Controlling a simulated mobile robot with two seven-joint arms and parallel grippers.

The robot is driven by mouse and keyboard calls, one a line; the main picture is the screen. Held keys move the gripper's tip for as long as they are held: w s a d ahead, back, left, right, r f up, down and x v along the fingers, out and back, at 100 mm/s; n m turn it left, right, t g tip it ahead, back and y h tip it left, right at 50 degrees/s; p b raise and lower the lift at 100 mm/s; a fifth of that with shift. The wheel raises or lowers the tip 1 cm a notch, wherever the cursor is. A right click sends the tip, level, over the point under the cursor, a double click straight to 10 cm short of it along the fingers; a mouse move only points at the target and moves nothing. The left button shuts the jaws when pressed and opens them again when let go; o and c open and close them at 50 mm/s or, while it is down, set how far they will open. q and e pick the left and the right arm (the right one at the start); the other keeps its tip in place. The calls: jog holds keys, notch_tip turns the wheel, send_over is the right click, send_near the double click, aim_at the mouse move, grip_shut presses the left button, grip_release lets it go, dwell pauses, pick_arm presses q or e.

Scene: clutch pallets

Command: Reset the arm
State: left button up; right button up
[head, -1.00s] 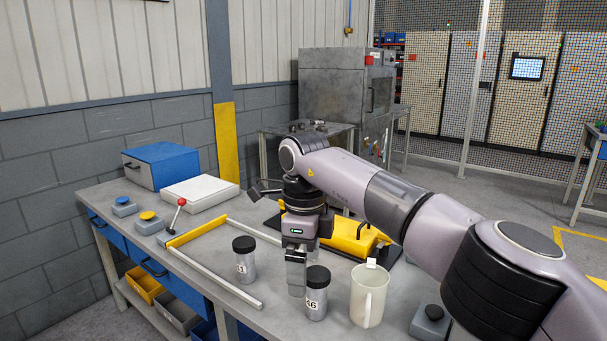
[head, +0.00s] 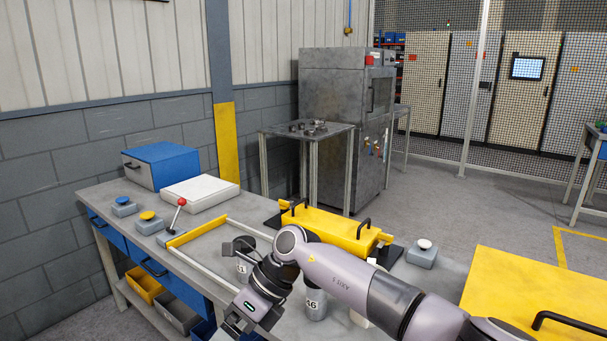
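My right arm comes in from the lower right and reaches over the front of the bench (head: 105,200). Its gripper (head: 232,324) hangs low and tilted near the bench's front edge, at the bottom of the head view. I see nothing held, but the angle hides whether the fingers are apart. A grey canister with a black lid, marked 46 (head: 316,304), stands behind the arm, partly covered. Another canister (head: 243,267) is mostly hidden behind the wrist. A pale jug (head: 371,261) is almost wholly hidden behind the forearm. My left gripper is not in view.
A yellow case (head: 325,227) with black handles lies at the bench's back. A red-ball lever (head: 181,202), a yellow-ended frame (head: 190,236) and button boxes (head: 422,257) are on the bench. A yellow panel (head: 530,290) fills the lower right.

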jog(key=s+a+m+y, duration=0.4)
jog(key=s+a+y, duration=0.1)
jog(key=y, duration=0.2)
jog(key=w+d+f+m+t+h, duration=0.2)
jog(key=d+f+m+t, duration=0.2)
jog(key=d+m+t, duration=0.9)
jog(key=w+d+f+m+t+h, duration=0.1)
jog(key=d+f+m+t, duration=0.5)
jog(key=m, duration=1.2)
jog(key=s+d+f+m+g+h, duration=0.2)
jog(key=s+d+f+m+h, duration=0.2)
jog(key=s+d+f+m, duration=0.2)
jog(key=s+d+f+m+g+h, duration=0.3)
jog(key=s+d+f+m+h, duration=0.2)
jog(key=s+d, duration=0.5)
notch_tip(320, 180, down, 2)
jog(key=d+m, duration=0.2)
jog(key=shift+s+d+f, duration=0.25)
jog(key=shift+s+d, duration=0.1)
jog(key=shift+s, duration=0.05)
